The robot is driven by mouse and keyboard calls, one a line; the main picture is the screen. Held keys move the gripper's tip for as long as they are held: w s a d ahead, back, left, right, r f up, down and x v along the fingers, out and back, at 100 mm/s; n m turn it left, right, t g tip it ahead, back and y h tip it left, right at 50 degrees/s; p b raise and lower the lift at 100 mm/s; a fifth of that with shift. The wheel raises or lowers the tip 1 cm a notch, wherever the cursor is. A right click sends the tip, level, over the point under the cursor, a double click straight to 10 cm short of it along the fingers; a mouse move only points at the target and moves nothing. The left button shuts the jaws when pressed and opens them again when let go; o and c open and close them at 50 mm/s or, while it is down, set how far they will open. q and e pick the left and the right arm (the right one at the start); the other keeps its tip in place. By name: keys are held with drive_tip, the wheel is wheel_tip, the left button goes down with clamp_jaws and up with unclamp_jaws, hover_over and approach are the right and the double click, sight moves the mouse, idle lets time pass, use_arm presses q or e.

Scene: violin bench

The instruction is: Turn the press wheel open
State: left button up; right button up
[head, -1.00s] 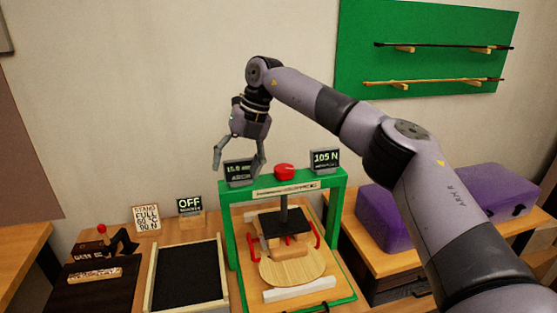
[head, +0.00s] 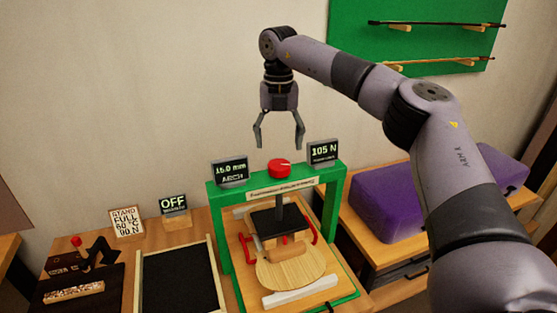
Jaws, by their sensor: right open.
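The press wheel (head: 279,168) is a small red knob with a pale mark, on top of the green press frame (head: 335,200). Below it a dark post runs down to a black press plate (head: 272,222), over a light wooden plate (head: 290,270) with a wooden block on it. My right gripper (head: 279,145) points down above the red wheel, its two fingers spread and empty. It looks apart from the wheel, with a small gap in the picture. My left gripper does not show.
Two small displays, "15.0 mm ARCH" (head: 230,171) and "105 N" (head: 323,152), stand on the frame either side of the wheel. An "OFF" display (head: 174,205), a sign (head: 127,222) and a black-topped tray (head: 180,283) are left. A purple case (head: 390,215) lies right.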

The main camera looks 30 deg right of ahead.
sight(279, 164)
drive_tip(key=f, duration=0.3)
drive_tip(key=shift+s+f+p, duration=0.1)
drive_tip(key=shift+s+p, duration=0.1)
drive_tip(key=shift+p, duration=0.2)
wheel_tip(279, 164, down, 4)
drive_tip(key=shift+r+p, duration=0.25)
drive_tip(key=shift+p, duration=0.15)
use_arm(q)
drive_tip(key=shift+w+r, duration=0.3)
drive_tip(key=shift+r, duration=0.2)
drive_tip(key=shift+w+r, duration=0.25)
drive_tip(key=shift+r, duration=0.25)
use_arm(e)
drive_tip(key=shift+c, duration=0.4)
drive_tip(key=c, duration=0.5)
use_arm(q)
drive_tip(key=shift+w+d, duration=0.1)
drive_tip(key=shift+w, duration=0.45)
use_arm(e)
drive_tip(key=c, duration=0.6)
